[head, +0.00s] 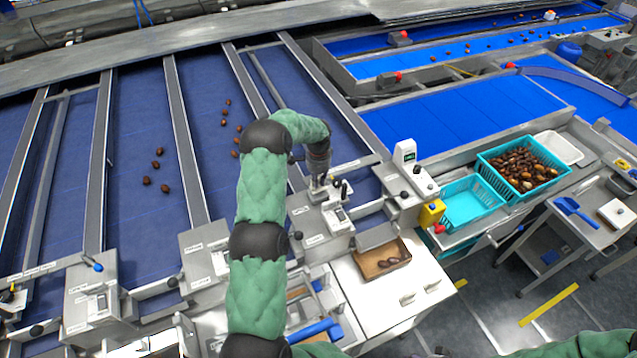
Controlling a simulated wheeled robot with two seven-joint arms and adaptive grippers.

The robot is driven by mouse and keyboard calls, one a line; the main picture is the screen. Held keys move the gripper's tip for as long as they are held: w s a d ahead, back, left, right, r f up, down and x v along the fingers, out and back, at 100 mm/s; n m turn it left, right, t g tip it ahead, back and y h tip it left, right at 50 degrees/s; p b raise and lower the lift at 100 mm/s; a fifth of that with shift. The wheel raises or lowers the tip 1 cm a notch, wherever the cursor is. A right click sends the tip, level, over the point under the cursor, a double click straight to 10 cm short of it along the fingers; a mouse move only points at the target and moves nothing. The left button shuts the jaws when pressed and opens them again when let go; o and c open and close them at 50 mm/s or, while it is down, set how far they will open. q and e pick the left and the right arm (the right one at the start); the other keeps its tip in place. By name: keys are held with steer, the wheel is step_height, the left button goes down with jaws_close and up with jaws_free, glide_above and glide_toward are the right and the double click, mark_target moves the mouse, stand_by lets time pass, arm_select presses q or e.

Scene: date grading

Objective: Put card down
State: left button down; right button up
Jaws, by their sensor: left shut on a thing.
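My left arm, in a green sleeve, reaches up the middle of the head view and bends over to the right. My left gripper (318,187) points down, just above a grey metal control box (321,220) at the end of a blue sorting lane. It is shut on the card, which is too small and too covered by the fingers to make out clearly. I cannot tell whether the card touches the box. Part of my right arm's green sleeve shows at the bottom right; its gripper is out of view.
Dark dates (165,188) lie scattered on the blue lanes (135,215). A brown tray (366,264) with a few dates stands on a white cabinet (388,310). To the right are an empty turquoise basket (464,206), a turquoise crate (560,172) full of dates and a white tray (571,150).

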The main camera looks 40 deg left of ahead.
arm_select(q)
step_height(320, 180, down, 2)
steer(key=shift+a+p, duration=0.1)
steer(key=shift+p, duration=0.25)
steer(key=shift+f, duration=0.15)
steer(key=c, duration=1.7)
jaws_free()
steer(key=shift+f+b, duration=0.1)
steer(key=shift+b, duration=0.2)
steer(key=o, duration=0.4)
steer(key=shift+o, duration=0.2)
